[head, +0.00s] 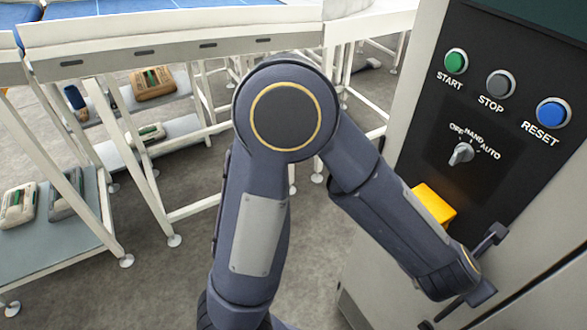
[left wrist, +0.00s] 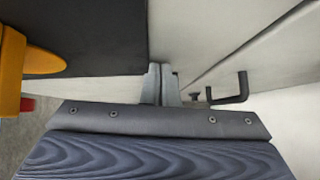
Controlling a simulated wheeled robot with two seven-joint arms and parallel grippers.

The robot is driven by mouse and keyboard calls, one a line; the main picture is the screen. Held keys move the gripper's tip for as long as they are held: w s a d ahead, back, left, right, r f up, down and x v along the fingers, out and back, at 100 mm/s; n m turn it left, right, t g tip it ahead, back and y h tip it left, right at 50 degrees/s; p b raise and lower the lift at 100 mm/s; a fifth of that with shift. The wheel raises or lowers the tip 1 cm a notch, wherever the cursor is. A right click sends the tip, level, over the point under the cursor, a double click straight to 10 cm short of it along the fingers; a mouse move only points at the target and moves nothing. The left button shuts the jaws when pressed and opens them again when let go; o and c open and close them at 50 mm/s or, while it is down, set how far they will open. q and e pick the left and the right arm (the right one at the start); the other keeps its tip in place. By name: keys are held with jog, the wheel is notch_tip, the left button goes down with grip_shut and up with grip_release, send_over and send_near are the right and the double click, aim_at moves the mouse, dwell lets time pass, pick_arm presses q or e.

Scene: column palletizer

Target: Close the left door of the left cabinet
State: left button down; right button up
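A light grey cabinet (head: 405,115) stands on the right in the head view, with a black control panel on its face. My left arm reaches across to its lower right part. My left gripper (left wrist: 160,85) has its fingers together, with nothing visible between them, close to the pale cabinet surface (left wrist: 215,35). A black bracket-shaped handle (left wrist: 236,90) is right of the fingers, apart from them. A dark seam runs up from near the fingertips. My wrist hides part of the cabinet, and I cannot tell how far the left door stands open. My right gripper is out of view.
The panel has a green START button (head: 456,61), a grey STOP button (head: 500,84), a blue RESET button (head: 553,113) and a rotary switch (head: 461,153). A yellow box (head: 433,205) sticks out below. White conveyor frames (head: 170,58) stand at left; grey floor lies between.

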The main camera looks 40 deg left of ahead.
pick_arm(q)
jog(key=shift+w+r, duration=0.25)
jog(key=shift+r, duration=0.05)
jog(key=s+a+r+m+t+h, duration=0.2)
jog(key=s+a+r+m+h, duration=0.3)
jog(key=a+r+m, duration=0.7)
jog(key=s+a+f+m+g+y+b, duration=0.1)
jog(key=s+a+f+m+g+y, duration=0.1)
jog(key=s+a+f+m, duration=0.2)
jog(key=s+a+f+m+g+y, duration=0.2)
jog(key=s+a+f+m, duration=0.2)
jog(key=s+a+m, duration=0.5)
jog(key=s+m, duration=0.1)
jog(key=m, duration=0.3)
jog(key=shift+f+m+g+y+b, duration=0.2)
jog(key=shift+m+g+y+b, duration=0.1)
jog(key=shift+y+b, duration=0.1)
jog(key=shift+w+a, duration=0.1)
